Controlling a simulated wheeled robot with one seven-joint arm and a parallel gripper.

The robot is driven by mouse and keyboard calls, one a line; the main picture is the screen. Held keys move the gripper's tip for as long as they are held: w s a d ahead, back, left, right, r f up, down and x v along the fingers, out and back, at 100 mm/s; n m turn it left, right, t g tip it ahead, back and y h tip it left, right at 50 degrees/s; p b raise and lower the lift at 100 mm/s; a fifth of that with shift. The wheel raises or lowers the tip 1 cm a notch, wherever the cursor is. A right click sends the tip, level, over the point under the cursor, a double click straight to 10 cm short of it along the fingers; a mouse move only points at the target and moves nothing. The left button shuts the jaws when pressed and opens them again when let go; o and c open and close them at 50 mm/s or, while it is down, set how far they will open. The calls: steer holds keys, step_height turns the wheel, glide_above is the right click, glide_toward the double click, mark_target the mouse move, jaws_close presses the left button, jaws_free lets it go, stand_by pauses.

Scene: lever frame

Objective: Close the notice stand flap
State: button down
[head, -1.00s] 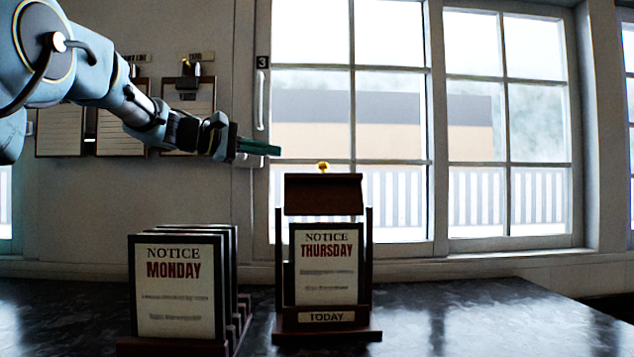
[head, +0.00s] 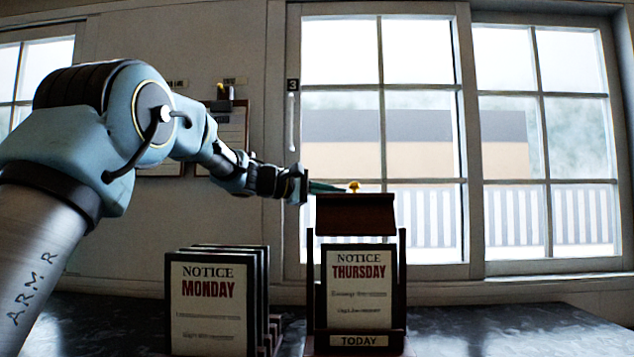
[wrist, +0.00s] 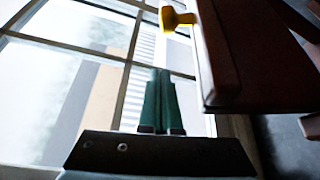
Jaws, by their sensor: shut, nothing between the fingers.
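The notice stand (head: 402,290) stands on the dark counter and holds a Thursday notice (head: 354,285) above a TODAY label. Its brown flap (head: 356,214) sits at the top, tilted up above the notice, with a yellow knob (head: 354,186) on its upper edge. In the wrist view the flap (wrist: 235,50) fills the upper right, with the yellow knob (wrist: 177,19) at its corner. My gripper (head: 345,188) has green fingers, shut and empty, and points right near the knob. In the wrist view the fingers (wrist: 160,85) lie to the left of the flap, apart from it in the picture.
A rack with several notices, Monday (head: 208,300) in front, stands left of the stand. Windows (head: 390,130) are behind. Clipboards (head: 232,130) hang on the wall at left. The counter (head: 500,320) right of the stand is clear.

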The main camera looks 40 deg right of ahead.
mark_target(355, 208)
steer(key=s, duration=0.2)
steer(key=s+a+r+p, duration=0.1)
steer(key=shift+s, duration=0.3)
steer(key=shift+s+a+f+b, duration=0.1)
steer(key=shift+f+b, duration=0.05)
steer(key=shift+b, duration=0.7)
steer(key=shift+s+a+m+b, duration=0.1)
steer(key=shift+m+b, duration=0.2)
steer(key=shift+b, duration=0.15)
